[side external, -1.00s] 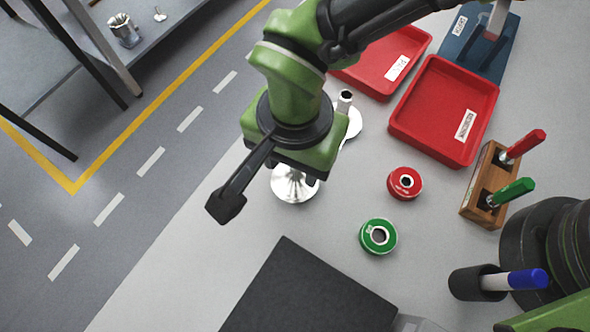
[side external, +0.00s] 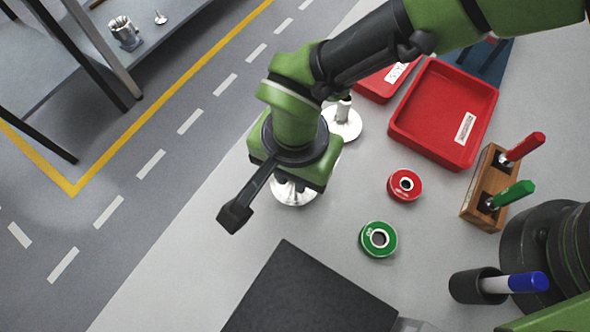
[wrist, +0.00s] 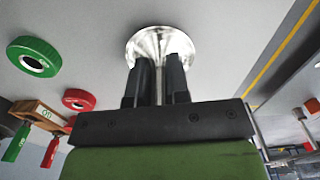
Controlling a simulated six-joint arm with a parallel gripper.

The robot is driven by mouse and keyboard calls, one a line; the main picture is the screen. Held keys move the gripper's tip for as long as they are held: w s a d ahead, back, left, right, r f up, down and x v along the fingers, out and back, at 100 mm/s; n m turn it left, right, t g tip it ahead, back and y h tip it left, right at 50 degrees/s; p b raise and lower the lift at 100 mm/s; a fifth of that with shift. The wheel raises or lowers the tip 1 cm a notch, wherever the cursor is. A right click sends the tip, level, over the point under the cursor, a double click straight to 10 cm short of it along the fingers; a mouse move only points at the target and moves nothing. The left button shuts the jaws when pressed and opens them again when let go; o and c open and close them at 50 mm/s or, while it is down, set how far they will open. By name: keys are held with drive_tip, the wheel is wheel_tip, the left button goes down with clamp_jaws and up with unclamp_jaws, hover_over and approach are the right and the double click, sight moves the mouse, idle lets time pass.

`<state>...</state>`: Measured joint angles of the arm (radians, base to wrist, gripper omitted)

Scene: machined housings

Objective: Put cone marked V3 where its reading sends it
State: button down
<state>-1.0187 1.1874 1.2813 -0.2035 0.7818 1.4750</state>
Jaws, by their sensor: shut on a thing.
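A shiny metal cone with a round flange (wrist: 160,42) is between the two dark fingers of my gripper (wrist: 159,66) in the wrist view. The gripper is shut on its narrow stem. In the side view only the flange of this cone (side external: 293,193) shows under my gripper; the fingers are hidden. No marking on it can be read. I cannot tell whether the flange touches the bench. A second flanged metal cone (side external: 343,122) stands upright behind my gripper, partly hidden by it.
A red ring (side external: 405,185) and a green ring (side external: 378,239) lie on the bench. Red trays (side external: 477,141) with labels lie at the back. A wooden block (side external: 468,207) holds red and green pens. A dark slab (side external: 300,300) lies in front. A blue-capped marker (side external: 515,281) is at right.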

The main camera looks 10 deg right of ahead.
wheel_tip(320, 180, up, 9)
drive_tip(key=shift+r, duration=0.2)
drive_tip(key=shift+w+r, duration=0.15)
drive_tip(key=shift+r, duration=0.1)
drive_tip(key=w+d, duration=1.8)
drive_tip(key=w, duration=0.1)
drive_tip(key=shift+n, duration=0.3)
wheel_tip(320, 180, down, 5)
drive_tip(key=shift+s+r, duration=0.1)
drive_tip(key=shift+f, duration=2.2)
drive_tip(key=shift+f, duration=0.15)
drive_tip(key=c, duration=1.1)
unclamp_jaws()
